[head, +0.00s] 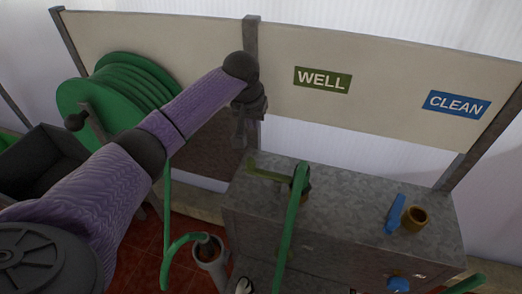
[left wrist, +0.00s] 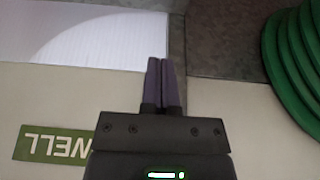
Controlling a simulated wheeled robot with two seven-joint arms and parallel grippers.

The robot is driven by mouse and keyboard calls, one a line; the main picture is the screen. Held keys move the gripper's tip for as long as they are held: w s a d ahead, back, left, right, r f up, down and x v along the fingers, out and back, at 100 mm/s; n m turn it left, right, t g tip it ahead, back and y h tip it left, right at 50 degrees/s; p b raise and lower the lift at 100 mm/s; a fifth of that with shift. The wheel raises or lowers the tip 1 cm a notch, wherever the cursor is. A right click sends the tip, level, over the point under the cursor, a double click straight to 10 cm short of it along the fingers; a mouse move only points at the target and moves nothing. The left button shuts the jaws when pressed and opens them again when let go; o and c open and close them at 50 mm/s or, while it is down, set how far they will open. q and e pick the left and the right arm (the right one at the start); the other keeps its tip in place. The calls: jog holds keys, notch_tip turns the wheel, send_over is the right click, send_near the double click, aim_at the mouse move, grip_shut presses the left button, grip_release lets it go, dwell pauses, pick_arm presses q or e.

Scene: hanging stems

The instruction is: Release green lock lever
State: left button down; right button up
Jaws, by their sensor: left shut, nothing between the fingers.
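The green lock lever (head: 268,172) is an olive-green bar at the top left of the grey metal box (head: 345,210) in the head view. Its right end meets a brass fitting, partly hidden behind a green hose. My left gripper (head: 240,144) is shut and empty, pointing down just above and left of the lever's free end, apparently apart from it. In the left wrist view its two dark fingers (left wrist: 161,68) are pressed together with nothing between them. The lever does not show in the left wrist view. My right gripper is not in view.
A green hose (head: 292,215) rises across the box front. A blue lever (head: 395,212) and brass ring (head: 415,218) are on the box's right. A hose reel (head: 130,85) stands at left. A panel with a WELL sign (head: 322,80) and CLEAN sign (head: 456,104) stands behind.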

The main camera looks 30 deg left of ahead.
pick_arm(q)
notch_tip(320, 180, down, 10)
jog(key=b, duration=0.2)
jog(key=shift+s+r+b, duration=0.25)
jog(key=shift+s+b, duration=0.1)
jog(key=shift+b, duration=0.05)
jog(key=shift+d, duration=0.1)
